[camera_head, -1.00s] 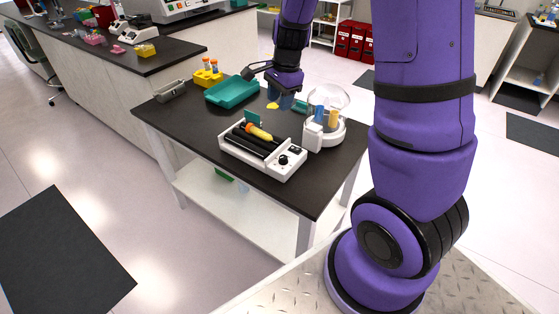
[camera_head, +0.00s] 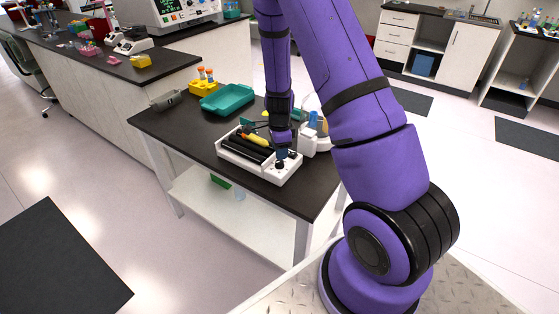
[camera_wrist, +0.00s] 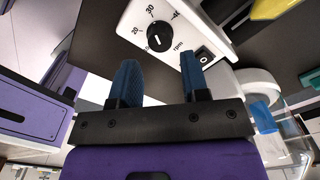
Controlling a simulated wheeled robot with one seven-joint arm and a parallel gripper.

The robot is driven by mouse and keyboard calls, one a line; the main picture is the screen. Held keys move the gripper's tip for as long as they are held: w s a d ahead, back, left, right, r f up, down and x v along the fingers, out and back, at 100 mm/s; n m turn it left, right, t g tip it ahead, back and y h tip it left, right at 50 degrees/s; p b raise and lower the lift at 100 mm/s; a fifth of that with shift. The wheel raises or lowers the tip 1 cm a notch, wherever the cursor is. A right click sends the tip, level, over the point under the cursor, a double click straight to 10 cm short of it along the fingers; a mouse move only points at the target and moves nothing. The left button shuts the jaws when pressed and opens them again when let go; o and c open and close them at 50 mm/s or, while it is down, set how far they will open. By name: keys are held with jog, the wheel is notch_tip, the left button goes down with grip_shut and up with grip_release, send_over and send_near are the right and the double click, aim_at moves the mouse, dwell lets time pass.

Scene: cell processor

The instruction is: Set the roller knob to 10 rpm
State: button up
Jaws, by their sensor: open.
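The roller device (camera_head: 235,155) is a white box with black rollers on the dark table. A yellow-capped tube (camera_head: 256,139) lies on its rollers. The roller knob (camera_wrist: 160,36) is black and round with a white pointer line, on a white panel marked 20, 30, 40 and rpm. The pointer's exact reading is hard to tell. My gripper (camera_wrist: 158,80) is open and empty, its two blue fingers just short of the knob in the wrist view. In the head view my gripper (camera_head: 282,153) is over the device's right end. A black rocker switch (camera_wrist: 204,57) sits beside the knob.
A teal tray (camera_head: 228,98), a yellow rack with tubes (camera_head: 204,86) and a grey holder (camera_head: 165,101) stand farther back on the table (camera_head: 150,119). A white domed device (camera_head: 316,139) stands close to the right of my gripper.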

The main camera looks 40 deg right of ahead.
aim_at(280, 162)
jog(key=shift+f, duration=2.4)
jog(key=c, duration=0.6)
